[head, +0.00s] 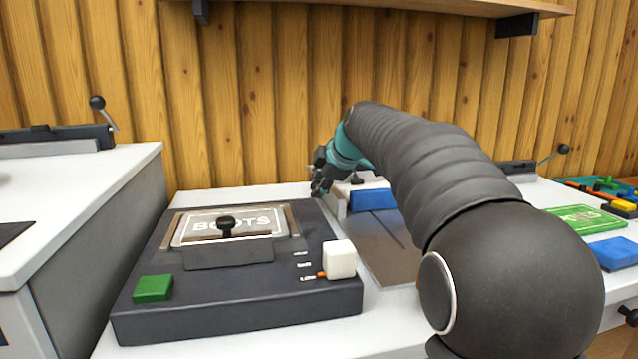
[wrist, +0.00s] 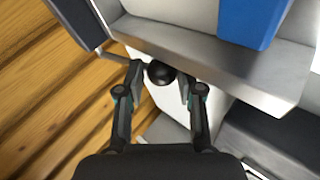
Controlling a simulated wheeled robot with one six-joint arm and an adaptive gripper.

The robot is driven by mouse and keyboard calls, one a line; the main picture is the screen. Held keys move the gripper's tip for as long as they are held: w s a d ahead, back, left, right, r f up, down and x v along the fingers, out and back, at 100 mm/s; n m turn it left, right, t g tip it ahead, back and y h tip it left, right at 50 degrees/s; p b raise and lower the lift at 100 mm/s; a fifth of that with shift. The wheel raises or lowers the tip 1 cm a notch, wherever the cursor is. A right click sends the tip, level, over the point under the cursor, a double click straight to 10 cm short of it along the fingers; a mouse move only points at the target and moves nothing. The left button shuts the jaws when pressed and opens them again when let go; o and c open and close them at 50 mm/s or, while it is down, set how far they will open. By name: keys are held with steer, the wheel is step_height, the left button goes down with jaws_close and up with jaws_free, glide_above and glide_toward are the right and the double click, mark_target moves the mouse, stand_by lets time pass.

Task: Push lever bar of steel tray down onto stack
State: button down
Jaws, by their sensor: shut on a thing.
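The steel tray (head: 378,248) lies on the white bench, right of the dark press box, partly behind my arm. A blue stack (head: 373,198) stands at its back end and also shows in the wrist view (wrist: 252,18). In the wrist view a light grey bar (wrist: 215,58) runs beside the stack. A black ball knob (wrist: 160,73) on a thin rod sits at the bar's left end. My gripper (wrist: 167,80) has its fingers closed around this knob; in the head view it (head: 319,178) is at the tray's back left. The knob is hidden there, and the bar's height over the stack is unclear.
The press box (head: 235,310) has a BOOTS plate, a green button (head: 153,288) and a white block (head: 340,259). Green (head: 585,218) and blue (head: 615,253) pieces lie at right. A wooden wall (head: 270,100) stands close behind, with a shelf above.

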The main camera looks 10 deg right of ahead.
steer(key=shift+w+r+p, duration=0.15)
steer(key=shift+r+p, duration=0.15)
steer(key=shift+r, duration=1.15)
steer(key=c, duration=0.7)
jaws_free()
steer(key=shift+w+f, duration=0.2)
steer(key=shift+f, duration=0.05)
steer(key=shift+s, duration=0.1)
steer(key=v, duration=1.2)
steer(key=shift+d, duration=0.1)
